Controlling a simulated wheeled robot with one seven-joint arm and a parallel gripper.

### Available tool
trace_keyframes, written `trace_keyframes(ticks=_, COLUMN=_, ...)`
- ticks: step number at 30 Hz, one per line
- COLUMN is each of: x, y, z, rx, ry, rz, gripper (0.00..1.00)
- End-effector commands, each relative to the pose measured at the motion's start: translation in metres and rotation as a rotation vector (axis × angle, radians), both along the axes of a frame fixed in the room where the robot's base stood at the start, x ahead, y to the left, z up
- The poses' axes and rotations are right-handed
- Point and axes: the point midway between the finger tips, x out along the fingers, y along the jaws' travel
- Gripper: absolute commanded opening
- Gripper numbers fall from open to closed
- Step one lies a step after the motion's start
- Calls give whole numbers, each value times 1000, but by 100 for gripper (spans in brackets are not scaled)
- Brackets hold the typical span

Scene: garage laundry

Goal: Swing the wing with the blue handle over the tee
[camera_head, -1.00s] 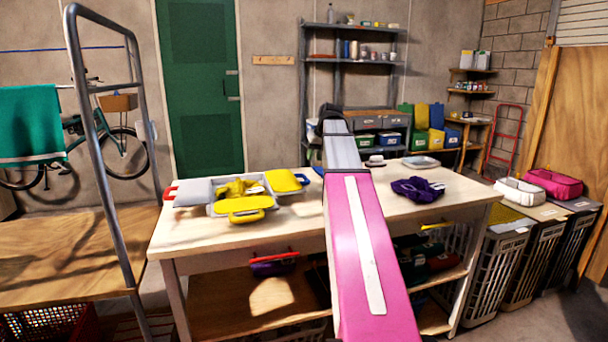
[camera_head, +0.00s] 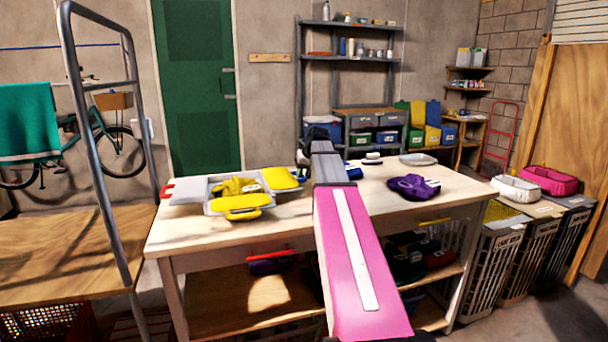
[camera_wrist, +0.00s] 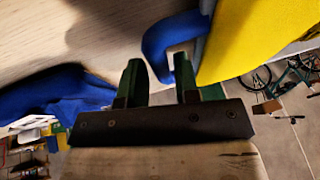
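The folding board (camera_head: 213,208) lies on the left half of the table, its wings spread. A yellow tee (camera_head: 236,187) lies bunched in its middle. The yellow wing (camera_head: 284,179) on the board's right also shows large in the wrist view (camera_wrist: 250,40). Its blue handle (camera_wrist: 156,42) is a hooked loop close to my fingertips; my arm largely hides it in the head view. My gripper (camera_wrist: 161,78) is open, its green fingers apart, with the handle's lower end near the gap. I cannot tell whether they touch.
The front yellow wing (camera_head: 242,205) and a grey wing with a red handle (camera_head: 167,191) lie flat. A purple cloth (camera_head: 410,187) and a grey tray (camera_head: 418,159) are right of my arm on the table (camera_head: 350,218). A metal-framed cart stands at left.

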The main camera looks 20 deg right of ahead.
Motion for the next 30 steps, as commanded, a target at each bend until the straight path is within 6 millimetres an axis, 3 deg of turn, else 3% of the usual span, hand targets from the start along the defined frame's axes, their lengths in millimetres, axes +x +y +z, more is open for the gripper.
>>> trace_keyframes(ticks=4, x=0, y=0, z=0, rx=0, ry=0, rz=0, gripper=26)
trace_keyframes(ticks=6, x=0, y=0, z=0, rx=0, ry=0, rz=0, gripper=3)
trace_keyframes(ticks=7, x=0, y=0, z=0, rx=0, ry=0, rz=0, gripper=0)
trace_keyframes(ticks=20, x=0, y=2, z=10, rx=-64, ry=-1, rz=1, gripper=0)
trace_keyframes(ticks=30, x=0, y=16, z=49, rx=-319, ry=-1, rz=2, gripper=0)
